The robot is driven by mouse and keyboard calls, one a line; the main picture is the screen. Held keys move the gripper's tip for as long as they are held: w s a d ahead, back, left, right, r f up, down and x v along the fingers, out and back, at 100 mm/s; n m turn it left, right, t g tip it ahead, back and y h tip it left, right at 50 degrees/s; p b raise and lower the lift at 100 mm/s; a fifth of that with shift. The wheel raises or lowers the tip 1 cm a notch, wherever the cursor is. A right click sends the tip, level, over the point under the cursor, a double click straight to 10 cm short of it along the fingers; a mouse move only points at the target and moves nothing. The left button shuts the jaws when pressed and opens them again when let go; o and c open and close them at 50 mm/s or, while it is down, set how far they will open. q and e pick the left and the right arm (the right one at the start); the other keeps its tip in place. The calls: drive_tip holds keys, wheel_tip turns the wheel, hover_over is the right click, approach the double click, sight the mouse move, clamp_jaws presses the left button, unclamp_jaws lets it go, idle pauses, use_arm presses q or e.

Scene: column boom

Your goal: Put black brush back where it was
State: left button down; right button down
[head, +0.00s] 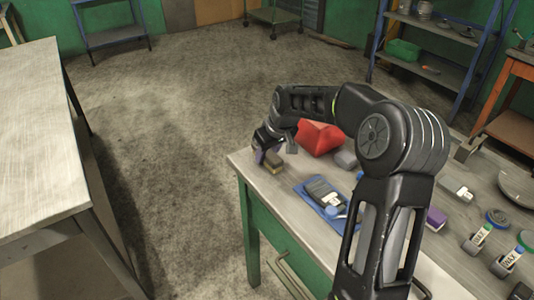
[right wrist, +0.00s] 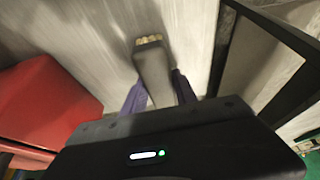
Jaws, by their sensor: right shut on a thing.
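In the head view the brush (head: 274,163) shows just beside the fingers, low at the bench top. I cannot tell whether it touches the surface. My left gripper is not in view.
A red object (head: 321,138) lies close to the gripper and also shows in the right wrist view (right wrist: 45,100). Wax containers (head: 478,236) stand at right. A bare table (head: 38,130) is at left, with open floor between.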

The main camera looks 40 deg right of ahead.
drive_tip(key=shift+f, duration=0.15)
drive_tip(key=c, duration=1)
unclamp_jaws()
drive_tip(key=shift+o, duration=0.2)
drive_tip(key=shift+r, duration=0.35)
drive_tip(key=v, duration=1.1)
drive_tip(key=shift+s+r, duration=0.15)
drive_tip(key=shift+r, duration=0.1)
